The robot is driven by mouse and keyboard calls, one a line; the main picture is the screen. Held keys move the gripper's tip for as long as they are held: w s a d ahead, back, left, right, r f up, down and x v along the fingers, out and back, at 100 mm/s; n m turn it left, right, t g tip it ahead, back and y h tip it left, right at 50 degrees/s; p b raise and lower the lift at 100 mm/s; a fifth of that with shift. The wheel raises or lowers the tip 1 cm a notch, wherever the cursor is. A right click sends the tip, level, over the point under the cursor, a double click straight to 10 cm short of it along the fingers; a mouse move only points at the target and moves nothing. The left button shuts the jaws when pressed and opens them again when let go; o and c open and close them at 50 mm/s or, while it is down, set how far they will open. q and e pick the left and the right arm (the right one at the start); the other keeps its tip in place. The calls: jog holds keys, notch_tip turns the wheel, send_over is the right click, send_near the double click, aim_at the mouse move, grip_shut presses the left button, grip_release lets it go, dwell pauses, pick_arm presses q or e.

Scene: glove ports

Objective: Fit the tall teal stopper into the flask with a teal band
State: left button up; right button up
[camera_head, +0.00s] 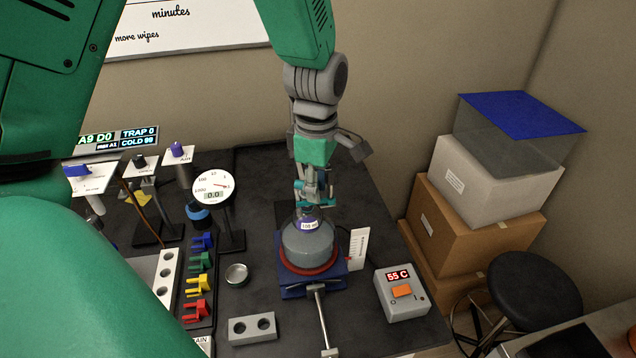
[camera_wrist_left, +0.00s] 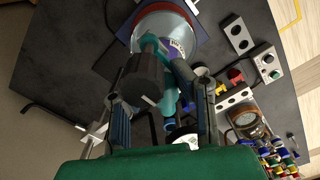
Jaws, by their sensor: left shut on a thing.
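The round glass flask (camera_head: 308,246) sits upright on a red ring over a blue base in the head view. It bears a purple and white label, and its neck is largely hidden behind my gripper. My left gripper (camera_head: 313,190) points down directly above the flask and is shut on the teal stopper, of which only bits of teal show between the fingers. In the left wrist view, teal parts of the stopper (camera_wrist_left: 167,100) show between the dark fingers, with the flask (camera_wrist_left: 165,28) beyond. I cannot tell whether the stopper is inside the neck. My right gripper is not in view.
A round gauge (camera_head: 213,187) on a stand is left of the flask. A grey box reading 55 C (camera_head: 402,292) is at right. A metal rod (camera_head: 320,315) extends in front of the blue base (camera_head: 290,289). A grey two-hole block (camera_head: 252,328) and colored clips (camera_head: 200,285) lie left.

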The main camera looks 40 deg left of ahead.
pick_arm(q)
jog(key=o, duration=0.9)
jog(key=shift+s, duration=0.1)
jog(key=shift+f, duration=0.1)
notch_tip(320, 180, up, 13)
jog(key=shift+r+b, duration=0.2)
jog(key=shift+b, duration=0.25)
